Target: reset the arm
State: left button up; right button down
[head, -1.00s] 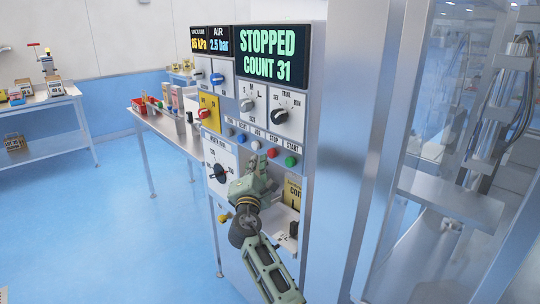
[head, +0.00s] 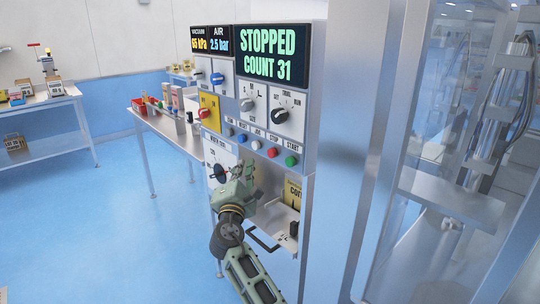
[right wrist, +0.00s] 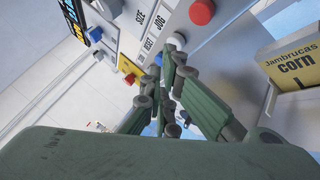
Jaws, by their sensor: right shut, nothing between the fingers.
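My right gripper (head: 246,170) is in front of the control panel, below its row of push buttons. Its fingers are together and hold nothing; the closed fingers also show in the right wrist view (right wrist: 172,72). The panel (head: 246,129) carries a black display (head: 268,54) reading STOPPED, COUNT 31. A red button (head: 272,152) and a green button (head: 291,161) sit up and to the right of the gripper. The red button shows in the right wrist view (right wrist: 202,11), apart from the fingers. My left gripper is not in view.
A yellow corn box (right wrist: 291,62) stands in the recess below the buttons, partly hidden by the arm in the head view. A table with small goods (head: 172,128) is behind on the left. A glass-fronted machine (head: 450,190) fills the right. Blue floor is clear at left.

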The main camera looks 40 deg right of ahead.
dwell(0.7)
jog(key=s+a+f+g+y, duration=0.1)
jog(key=a+f+y, duration=0.15)
jog(key=f, duration=1.05)
jog(key=a+f+g+y, duration=0.15)
jog(key=f+y, duration=0.25)
jog(key=f, duration=0.9)
jog(key=s+a+f+m+g+y, duration=0.25)
jog(key=s+f, duration=0.35)
jog(key=f, duration=0.5)
jog(key=s+a+f+m+g+y, duration=0.1)
jog(key=s+a+f, duration=0.2)
jog(key=s+f, duration=0.65)
jog(key=s+a+f+m+g+y, duration=0.1)
jog(key=s+a+f+m+g, duration=0.1)
jog(key=s+f, duration=0.65)
jog(key=s+a+f+m+g+y, duration=0.1)
jog(key=s+a+f+m+g, duration=0.15)
jog(key=s+f, duration=0.6)
jog(key=s+a+f+m+g, duration=0.1)
jog(key=s+f+m+g, duration=0.1)
jog(key=s, duration=1.2)
jog(key=s+a+f+m+g+y, duration=0.1)
jog(key=s+f, duration=0.6)
jog(key=s, duration=0.7)
jog(key=a+m+g, duration=0.1)
jog(key=m, duration=0.1)
jog(key=shift+s+f+m+y, duration=0.15)
jog(key=shift+s+m+y, duration=0.15)
jog(key=shift+m, duration=0.1)
